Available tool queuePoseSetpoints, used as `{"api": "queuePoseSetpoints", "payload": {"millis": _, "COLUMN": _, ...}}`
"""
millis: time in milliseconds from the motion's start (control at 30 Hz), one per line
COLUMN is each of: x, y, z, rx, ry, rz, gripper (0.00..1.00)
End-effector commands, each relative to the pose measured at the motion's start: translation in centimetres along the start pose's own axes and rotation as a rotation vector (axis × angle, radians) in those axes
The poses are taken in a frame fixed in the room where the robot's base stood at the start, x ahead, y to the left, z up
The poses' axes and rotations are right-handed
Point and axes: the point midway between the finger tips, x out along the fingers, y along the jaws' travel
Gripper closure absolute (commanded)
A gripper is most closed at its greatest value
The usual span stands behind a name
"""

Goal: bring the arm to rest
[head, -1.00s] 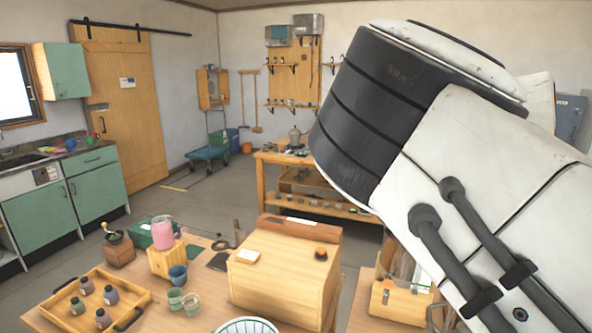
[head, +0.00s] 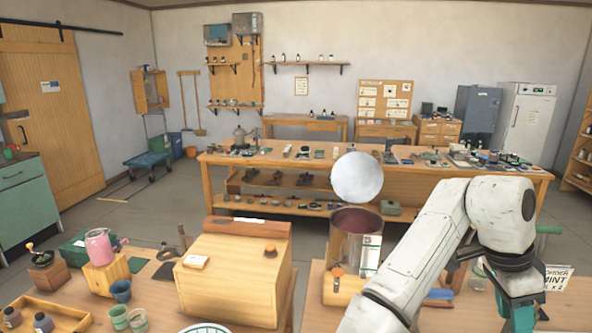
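My white arm (head: 430,240) rises from the bottom of the head view at right of centre, bends at a rounded joint and points down. My gripper (head: 520,312) hangs at its end, teal and black, at the bottom edge of the picture. Its fingertips are not clear, so I cannot tell whether it is open or holds anything. It hangs over or in front of the near right table, beside a white card with dark lettering (head: 558,279).
Left of the arm stands a metal cylinder (head: 343,248) with a reddish inside; a pale round disc (head: 357,177) shows above it. A wooden box (head: 230,275) stands further left, near a pink jar (head: 99,247). A long cluttered workbench (head: 300,163) lies behind.

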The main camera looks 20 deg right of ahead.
Motion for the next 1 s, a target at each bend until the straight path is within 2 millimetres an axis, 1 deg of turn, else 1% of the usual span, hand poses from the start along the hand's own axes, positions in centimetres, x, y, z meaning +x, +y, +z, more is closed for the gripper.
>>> {"api": "queuePoseSetpoints", "payload": {"millis": 33, "x": 1.1, "y": -0.1, "z": -0.6, "rx": -0.034, "ry": 0.048, "rz": -0.031, "gripper": 0.62}}
{"api": "queuePoseSetpoints", "payload": {"millis": 133, "x": 2.6, "y": -0.7, "z": -1.3, "rx": -0.130, "ry": 0.127, "rz": -0.104, "gripper": 0.62}}
{"api": "queuePoseSetpoints", "payload": {"millis": 233, "x": 4.0, "y": -1.3, "z": -1.6, "rx": -0.249, "ry": 0.201, "rz": -0.169, "gripper": 0.62}}
{"api": "queuePoseSetpoints", "payload": {"millis": 367, "x": 5.8, "y": -1.9, "z": -1.0, "rx": -0.432, "ry": 0.289, "rz": -0.241, "gripper": 0.62}}
{"api": "queuePoseSetpoints", "payload": {"millis": 467, "x": 7.5, "y": -2.1, "z": 0.1, "rx": -0.595, "ry": 0.341, "rz": -0.285, "gripper": 0.62}}
{"api": "queuePoseSetpoints", "payload": {"millis": 567, "x": 9.5, "y": -2.0, "z": 1.7, "rx": -0.772, "ry": 0.379, "rz": -0.321, "gripper": 0.62}}
{"api": "queuePoseSetpoints", "payload": {"millis": 633, "x": 11.0, "y": -1.6, "z": 3.2, "rx": -0.904, "ry": 0.394, "rz": -0.342, "gripper": 0.62}}
{"api": "queuePoseSetpoints", "payload": {"millis": 767, "x": 14.3, "y": 0.1, "z": 6.6, "rx": -1.158, "ry": 0.392, "rz": -0.373, "gripper": 0.62}}
{"api": "queuePoseSetpoints", "payload": {"millis": 867, "x": 17.2, "y": 2.3, "z": 9.6, "rx": -1.360, "ry": 0.361, "rz": -0.392, "gripper": 0.62}}
{"api": "queuePoseSetpoints", "payload": {"millis": 900, "x": 18.4, "y": 3.5, "z": 10.8, "rx": -1.441, "ry": 0.341, "rz": -0.401, "gripper": 0.62}}
{"api": "queuePoseSetpoints", "payload": {"millis": 967, "x": 20.2, "y": 5.5, "z": 12.7, "rx": -1.560, "ry": 0.301, "rz": -0.412, "gripper": 0.62}}
{"api": "queuePoseSetpoints", "payload": {"millis": 1000, "x": 21.4, "y": 7.0, "z": 14.0, "rx": -1.637, "ry": 0.269, "rz": -0.419, "gripper": 0.62}}
